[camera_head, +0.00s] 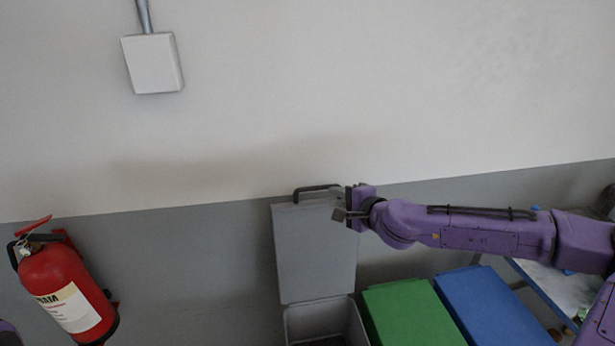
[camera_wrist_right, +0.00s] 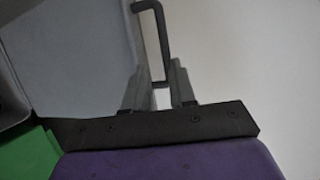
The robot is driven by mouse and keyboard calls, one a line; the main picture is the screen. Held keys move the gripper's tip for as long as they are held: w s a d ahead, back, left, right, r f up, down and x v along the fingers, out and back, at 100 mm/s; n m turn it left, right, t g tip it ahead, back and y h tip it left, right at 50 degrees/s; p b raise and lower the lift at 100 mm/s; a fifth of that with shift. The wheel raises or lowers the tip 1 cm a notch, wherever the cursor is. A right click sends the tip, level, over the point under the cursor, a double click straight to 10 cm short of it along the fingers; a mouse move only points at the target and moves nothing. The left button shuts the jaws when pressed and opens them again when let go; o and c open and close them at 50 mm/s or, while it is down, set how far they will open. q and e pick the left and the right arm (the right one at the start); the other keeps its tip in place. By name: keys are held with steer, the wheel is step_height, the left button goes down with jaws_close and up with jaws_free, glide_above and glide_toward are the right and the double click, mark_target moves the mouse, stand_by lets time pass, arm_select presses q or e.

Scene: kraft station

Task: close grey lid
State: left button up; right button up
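The grey lid (camera_head: 315,250) stands open and upright against the wall, with a dark handle (camera_head: 316,190) on its top edge. It hinges above an open grey bin (camera_head: 295,325) at the bottom of the head view. My right gripper (camera_head: 341,205) is at the lid's upper right edge, just right of the handle. In the right wrist view my right gripper (camera_wrist_right: 160,80) has its fingers apart, with the lid (camera_wrist_right: 70,55) on the left and the handle (camera_wrist_right: 163,45) showing beyond and between the fingers. I cannot tell whether they touch. My left gripper is out of view.
A green lid (camera_head: 412,315) and a blue lid (camera_head: 490,308) lie flat to the right of the grey bin. A red fire extinguisher (camera_head: 62,285) hangs at the lower left. A table (camera_head: 570,290) stands at the right.

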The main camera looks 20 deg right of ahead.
mark_target(321, 189)
steer(key=x, duration=0.4)
steer(key=b+x, duration=0.1)
steer(key=x, duration=0.4)
steer(key=shift+w+d+r, duration=0.15)
steer(key=shift+w, duration=0.45)
jaws_close()
